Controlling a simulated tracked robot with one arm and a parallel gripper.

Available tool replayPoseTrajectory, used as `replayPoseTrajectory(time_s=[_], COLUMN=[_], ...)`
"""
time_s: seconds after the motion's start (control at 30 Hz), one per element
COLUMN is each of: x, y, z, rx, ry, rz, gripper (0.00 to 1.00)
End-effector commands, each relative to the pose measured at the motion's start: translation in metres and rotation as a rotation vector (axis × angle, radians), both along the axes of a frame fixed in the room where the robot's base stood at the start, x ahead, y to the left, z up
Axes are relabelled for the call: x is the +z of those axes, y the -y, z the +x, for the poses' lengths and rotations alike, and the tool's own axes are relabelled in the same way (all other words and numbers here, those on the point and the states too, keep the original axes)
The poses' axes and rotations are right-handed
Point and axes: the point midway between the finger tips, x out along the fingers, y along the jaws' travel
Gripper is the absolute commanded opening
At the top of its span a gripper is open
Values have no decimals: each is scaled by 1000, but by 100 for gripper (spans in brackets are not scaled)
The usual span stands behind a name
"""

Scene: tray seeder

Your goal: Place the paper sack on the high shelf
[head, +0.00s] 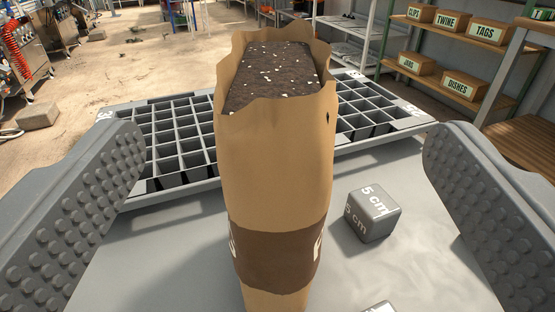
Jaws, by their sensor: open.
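The paper sack (275,165) stands upright on a grey surface in the middle of the head view. It is brown with a darker band low down. Its torn top is open and shows dark soil with white specks. My gripper (280,170) is open, with one studded finger at the left and one at the right. The sack is between the fingers, with a clear gap on both sides. The sack's bottom is cut off by the picture's lower edge. A wooden shelf (527,147) is partly visible at the right edge; I cannot tell whether it is the high shelf.
A grey cell tray (185,192) lies behind the sack. A grey cube (374,214) marked 5 cm sits right of it, near the right finger. A rack (455,45) with labelled boxes stands at the back right. Open floor (150,65) lies at the back left.

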Motion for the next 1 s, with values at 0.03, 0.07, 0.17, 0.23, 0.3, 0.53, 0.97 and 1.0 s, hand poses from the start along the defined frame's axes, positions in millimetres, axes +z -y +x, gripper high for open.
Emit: replayPoseTrajectory(time_s=[0.03, 0.07, 0.17, 0.23, 0.3, 0.53, 0.97, 1.0], x=[-2, -1, 1, 0, 0, 1, 3, 4], y=[1, 1, 2, 3, 3, 3, 4, 4], z=[7, 11, 24, 30, 33, 43, 85, 86], rx=[0, 0, -1, -1, -1, -2, -3, -3], ry=[-1, 1, 6, 2, 0, 2, 3, 2], rz=[0, 0, 0, -1, -1, 0, 0, 0], gripper=[87, 87, 87, 87, 87, 87, 87, 87])
